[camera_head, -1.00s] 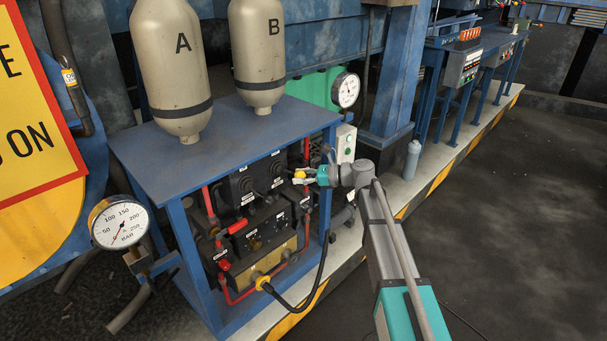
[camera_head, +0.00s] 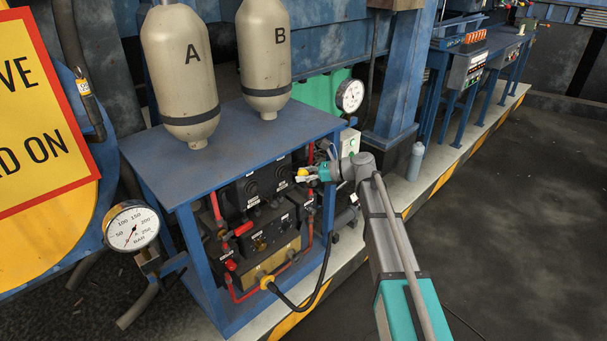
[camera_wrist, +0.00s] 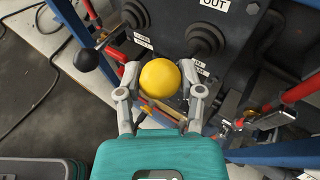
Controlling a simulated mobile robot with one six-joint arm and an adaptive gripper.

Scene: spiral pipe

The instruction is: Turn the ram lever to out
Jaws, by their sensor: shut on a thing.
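A yellow ball knob (camera_wrist: 160,84) sits between the two fingers of my gripper (camera_wrist: 165,92), which are shut on it. It also shows in the head view (camera_head: 302,173), in front of the right side of the dark valve block (camera_head: 266,185). A black rubber boot (camera_wrist: 205,38) is just behind the knob in the wrist view. The rod that joins the knob to the block is hidden, so I cannot tell its tilt. A white label reading OUT (camera_wrist: 214,4) is at the top of the wrist view. My gripper (camera_head: 308,174) reaches in from the right.
A black ball knob (camera_wrist: 87,59) on another lever is left of my gripper. Blue frame legs (camera_head: 328,200) and red pipes (camera_head: 311,215) are close by. A pressure gauge (camera_head: 350,95) stands behind. Open floor (camera_head: 500,230) lies to the right.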

